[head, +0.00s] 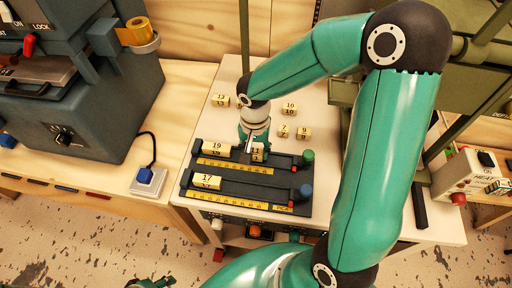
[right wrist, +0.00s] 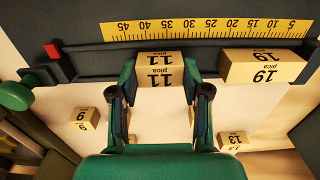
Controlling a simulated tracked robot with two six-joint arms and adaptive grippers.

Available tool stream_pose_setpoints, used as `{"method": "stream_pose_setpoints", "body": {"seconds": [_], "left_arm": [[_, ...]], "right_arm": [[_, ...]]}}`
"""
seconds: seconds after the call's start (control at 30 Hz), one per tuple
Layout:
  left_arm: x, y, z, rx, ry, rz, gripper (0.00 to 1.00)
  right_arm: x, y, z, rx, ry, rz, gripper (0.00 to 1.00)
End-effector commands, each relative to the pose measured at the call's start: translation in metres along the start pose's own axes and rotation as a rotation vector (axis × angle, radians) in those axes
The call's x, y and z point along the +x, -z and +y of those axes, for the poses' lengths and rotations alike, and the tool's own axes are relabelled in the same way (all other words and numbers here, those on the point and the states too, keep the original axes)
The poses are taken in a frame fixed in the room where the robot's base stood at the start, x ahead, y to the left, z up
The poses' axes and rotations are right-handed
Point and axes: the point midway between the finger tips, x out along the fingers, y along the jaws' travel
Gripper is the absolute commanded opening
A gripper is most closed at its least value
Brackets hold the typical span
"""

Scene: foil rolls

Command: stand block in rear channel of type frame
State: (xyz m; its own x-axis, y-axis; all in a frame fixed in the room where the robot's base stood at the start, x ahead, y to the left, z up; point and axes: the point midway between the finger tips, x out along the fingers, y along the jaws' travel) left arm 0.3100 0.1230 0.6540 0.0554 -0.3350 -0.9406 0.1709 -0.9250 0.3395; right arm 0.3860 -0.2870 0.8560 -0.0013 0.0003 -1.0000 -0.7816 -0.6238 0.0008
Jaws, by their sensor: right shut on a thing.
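The dark type frame (head: 240,178) lies on the pale table with two long channels and yellow rulers. My right gripper (right wrist: 155,88) is shut on the pale block marked 11 (right wrist: 160,72), with one finger on each side. In the head view this block (head: 257,153) is upright at the rear channel, right of the block marked 19 (head: 214,149). I cannot tell whether it rests on the channel floor. Block 19 (right wrist: 263,67) sits in the rear channel, apart from block 11. Only a small part of what may be my left arm shows at the bottom edge.
Block 17 (head: 207,181) lies in the front channel. Loose blocks 10 (head: 289,109), 7 (head: 283,130), 9 (head: 304,132) and 13 (head: 220,99) stand behind the frame. A green knob (head: 307,155) and a blue knob (head: 305,190) are at the frame's right end.

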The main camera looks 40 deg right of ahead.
Motion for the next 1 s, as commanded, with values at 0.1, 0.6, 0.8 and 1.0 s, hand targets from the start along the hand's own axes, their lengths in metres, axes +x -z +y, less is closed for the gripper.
{"method": "stream_pose_setpoints", "body": {"seconds": [0.1, 0.6, 0.8, 1.0], "left_arm": [[0.002, 0.000, -0.001, 0.000, 0.000, 0.000, 0.40], [-0.002, 0.000, 0.001, 0.000, 0.000, 0.000, 0.40], [-0.002, 0.000, 0.001, 0.000, 0.000, 0.000, 0.40], [-0.004, 0.000, 0.001, 0.000, 0.000, 0.000, 0.40]], "right_arm": [[0.001, 0.000, 0.000, 0.000, 0.000, 0.000, 0.55], [-0.002, 0.000, 0.000, -0.001, 0.000, 0.000, 0.72], [-0.026, 0.001, -0.001, 0.000, 0.003, 0.005, 0.72], [-0.068, 0.001, -0.001, 0.000, 0.006, 0.005, 0.72]]}}
